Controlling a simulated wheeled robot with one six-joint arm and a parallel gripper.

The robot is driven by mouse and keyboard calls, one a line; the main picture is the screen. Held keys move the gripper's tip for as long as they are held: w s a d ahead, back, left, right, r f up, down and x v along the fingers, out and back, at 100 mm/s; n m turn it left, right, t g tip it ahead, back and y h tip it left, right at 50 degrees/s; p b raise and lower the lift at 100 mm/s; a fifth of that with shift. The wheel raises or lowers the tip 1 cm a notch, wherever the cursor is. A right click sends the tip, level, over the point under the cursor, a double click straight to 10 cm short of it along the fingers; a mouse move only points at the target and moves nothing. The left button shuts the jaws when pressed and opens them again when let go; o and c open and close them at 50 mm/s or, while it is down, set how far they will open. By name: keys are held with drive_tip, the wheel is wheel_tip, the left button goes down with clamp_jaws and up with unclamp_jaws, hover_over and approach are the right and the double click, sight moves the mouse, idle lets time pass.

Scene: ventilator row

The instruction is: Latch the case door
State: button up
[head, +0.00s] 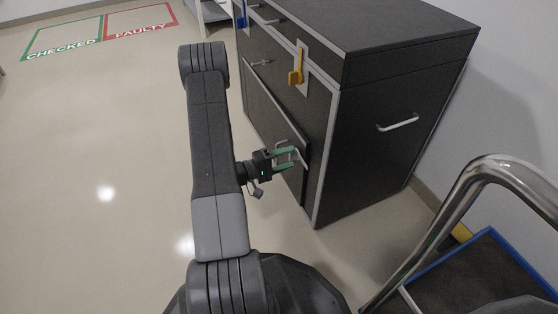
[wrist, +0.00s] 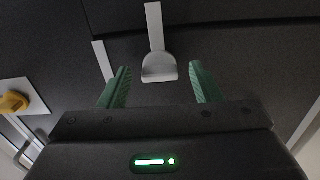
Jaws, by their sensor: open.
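The case door (head: 268,103) is a dark panel on the front of the dark case (head: 375,125). Its right edge appears to stand slightly out from the frame, though I cannot tell how far. A yellow latch (head: 296,72) on a pale plate sits above the door's right part and also shows at the left of the wrist view (wrist: 14,102). My gripper (head: 291,158) has green fingers and is open at the door's lower right. In the wrist view a pale metal handle (wrist: 158,67) lies between and beyond the fingertips (wrist: 158,85); contact is not visible.
A blue latch (head: 241,14) is on the case's far end. A side handle (head: 398,123) is on its right face. A metal rail (head: 455,205) and a blue-edged cart (head: 485,265) stand at right. Floor zones CHECKED (head: 63,50) and FAULTY (head: 143,30) lie far left; the floor between is clear.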

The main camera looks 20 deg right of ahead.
drive_tip(key=a+p, duration=0.3)
drive_tip(key=a, duration=1)
drive_tip(key=shift+s+a, duration=0.35)
drive_tip(key=shift+s, duration=0.05)
drive_tip(key=shift+d, duration=0.15)
drive_tip(key=d+b, duration=0.1)
drive_tip(key=d, duration=0.3)
drive_tip(key=d+b, duration=0.1)
drive_tip(key=d, duration=0.4)
drive_tip(key=d+b, duration=0.1)
drive_tip(key=d, duration=0.3)
drive_tip(key=shift+w+d, duration=0.3)
drive_tip(key=shift+w, duration=0.1)
drive_tip(key=shift+a, duration=0.15)
